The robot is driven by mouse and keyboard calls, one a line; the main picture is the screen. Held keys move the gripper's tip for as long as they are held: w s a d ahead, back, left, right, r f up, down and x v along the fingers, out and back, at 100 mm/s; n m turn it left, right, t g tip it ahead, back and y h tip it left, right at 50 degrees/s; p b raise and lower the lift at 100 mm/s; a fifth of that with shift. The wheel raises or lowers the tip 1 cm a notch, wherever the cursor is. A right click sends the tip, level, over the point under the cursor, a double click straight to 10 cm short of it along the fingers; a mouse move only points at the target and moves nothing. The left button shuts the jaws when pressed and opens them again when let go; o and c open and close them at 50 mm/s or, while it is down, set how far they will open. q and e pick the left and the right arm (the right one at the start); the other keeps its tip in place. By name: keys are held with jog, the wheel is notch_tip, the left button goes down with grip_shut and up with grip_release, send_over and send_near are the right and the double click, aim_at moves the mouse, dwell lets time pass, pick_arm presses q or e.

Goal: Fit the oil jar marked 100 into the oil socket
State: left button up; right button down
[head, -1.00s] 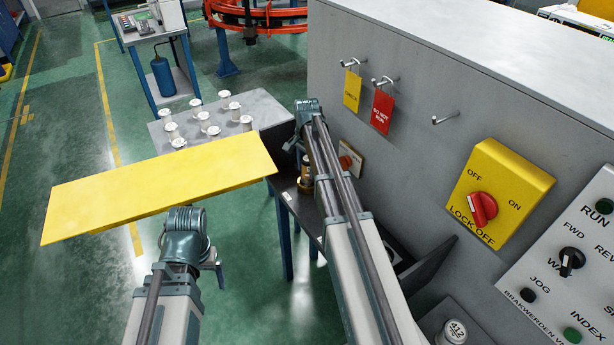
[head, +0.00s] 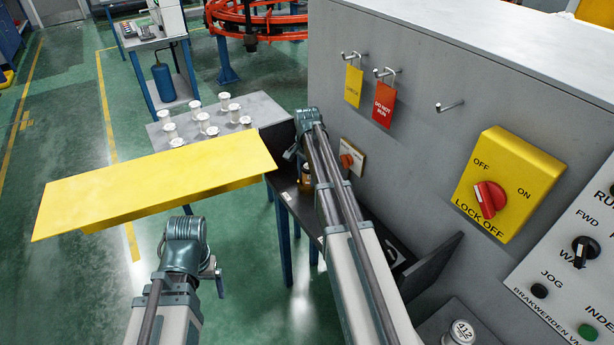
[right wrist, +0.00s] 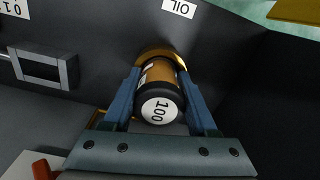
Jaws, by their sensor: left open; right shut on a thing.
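The oil jar marked 100 (right wrist: 158,109) has an amber body and a black end with a white label. In the right wrist view my right gripper (right wrist: 163,97) is shut on it, with one blue finger on each side. The jar's far end is at the brass ring of the oil socket (right wrist: 178,56), below the upside-down OIL label (right wrist: 179,8). How deep it sits in the ring is hidden. In the head view the jar (head: 306,180) is partly hidden by my right arm. My left gripper (head: 218,275) is open and empty above the floor, apart from the jar.
A black shelf (head: 290,203) runs along the grey cabinet (head: 420,60). A yellow panel (head: 150,185) lies left of my right arm, with a table of white spools (head: 200,118) behind it. A jar marked 412 (head: 461,331) stands at bottom right.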

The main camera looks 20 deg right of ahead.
jog(key=shift+c, duration=0.9)
grip_release()
jog(key=shift+s+a+f, duration=0.3)
jog(key=shift+s+f, duration=0.05)
jog(key=shift+s, duration=0.15)
jog(key=shift+w+d+r+p, duration=0.1)
jog(key=shift+r+p, duration=0.35)
jog(key=shift+p, duration=0.25)
jog(key=r+p, duration=1.2)
jog(key=shift+w+d, duration=0.2)
jog(key=shift+w, duration=0.2)
pick_arm(q)
notch_tip(320, 180, up, 13)
jog(key=shift+w+d+f, duration=0.15)
jog(key=shift+w+f, duration=0.05)
jog(key=shift+w, duration=0.1)
jog(key=shift+f, duration=0.15)
pick_arm(e)
jog(key=shift+f, duration=0.15)
notch_tip(320, 180, down, 12)
jog(key=b, duration=1.2)
jog(key=shift+f, duration=0.15)
jog(key=shift+s+b, duration=0.15)
jog(key=shift+b, duration=0.2)
pick_arm(q)
notch_tip(320, 180, down, 12)
jog(key=shift+s+f, duration=0.2)
pick_arm(e)
jog(key=shift+a, duration=0.1)
